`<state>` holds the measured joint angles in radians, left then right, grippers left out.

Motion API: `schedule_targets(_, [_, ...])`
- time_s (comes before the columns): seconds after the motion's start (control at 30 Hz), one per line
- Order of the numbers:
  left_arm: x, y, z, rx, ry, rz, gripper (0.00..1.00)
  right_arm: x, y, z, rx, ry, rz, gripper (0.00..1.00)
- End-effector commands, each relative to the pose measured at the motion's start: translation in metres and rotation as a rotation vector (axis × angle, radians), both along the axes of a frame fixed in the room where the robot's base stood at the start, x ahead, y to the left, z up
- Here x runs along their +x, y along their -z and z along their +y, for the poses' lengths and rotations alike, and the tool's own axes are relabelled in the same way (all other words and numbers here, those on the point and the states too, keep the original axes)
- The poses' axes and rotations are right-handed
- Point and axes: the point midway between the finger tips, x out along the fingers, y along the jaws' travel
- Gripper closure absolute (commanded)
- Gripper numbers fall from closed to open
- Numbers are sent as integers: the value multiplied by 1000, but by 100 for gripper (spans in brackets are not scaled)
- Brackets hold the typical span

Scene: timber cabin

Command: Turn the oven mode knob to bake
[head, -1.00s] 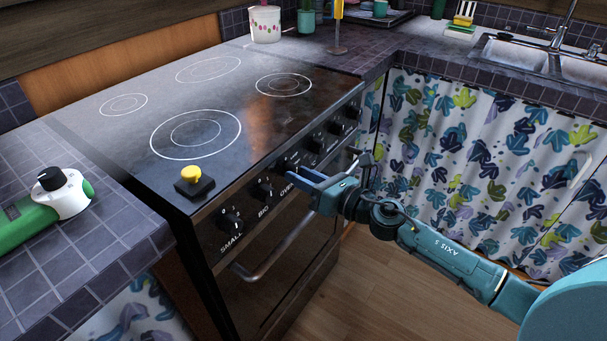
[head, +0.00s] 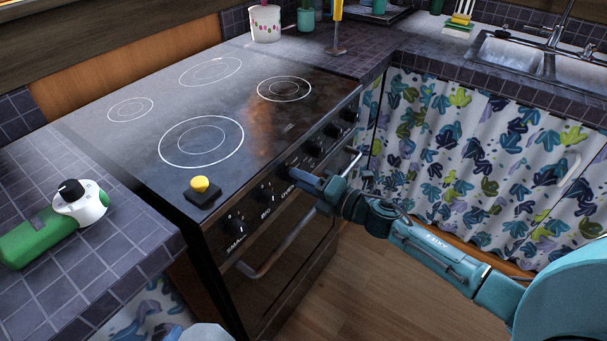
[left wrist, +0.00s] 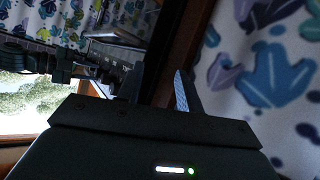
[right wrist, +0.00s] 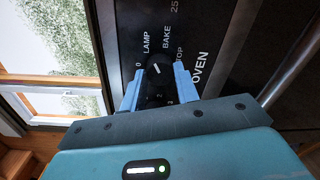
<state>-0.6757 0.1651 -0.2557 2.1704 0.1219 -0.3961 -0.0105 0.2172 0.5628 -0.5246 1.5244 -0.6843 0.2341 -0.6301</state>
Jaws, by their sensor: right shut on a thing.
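The oven mode knob (right wrist: 157,82) is black with a white pointer mark, on the dark stove front. Printed around it are 0, LAMP, BAKE and TOP, with OVEN beside it. My right gripper (right wrist: 158,88) is shut on the knob, one blue finger on each side. In the head view, the right gripper (head: 308,182) is at the stove's front panel and hides the knob. My left gripper (left wrist: 158,84) has its fingers apart and is empty, near a patterned curtain.
Other knobs, such as the one by SMALL (head: 234,224), line the stove (head: 130,165) front. The oven handle (head: 275,255) juts out below. A yellow-topped black object (head: 200,190) sits at the cooktop corner. A green-and-white device (head: 60,220) lies on the left counter.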

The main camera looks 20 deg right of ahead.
Motion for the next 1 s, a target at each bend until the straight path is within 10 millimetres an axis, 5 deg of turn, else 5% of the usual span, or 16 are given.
schedule_targets(0.5, [-5,-17,2,63,21,10,64,0,-1,-1,363,1,286,92])
schedule_targets(1.0, [-6,-23,4,90,31,9,64,1,1,-1,534,0,418,92])
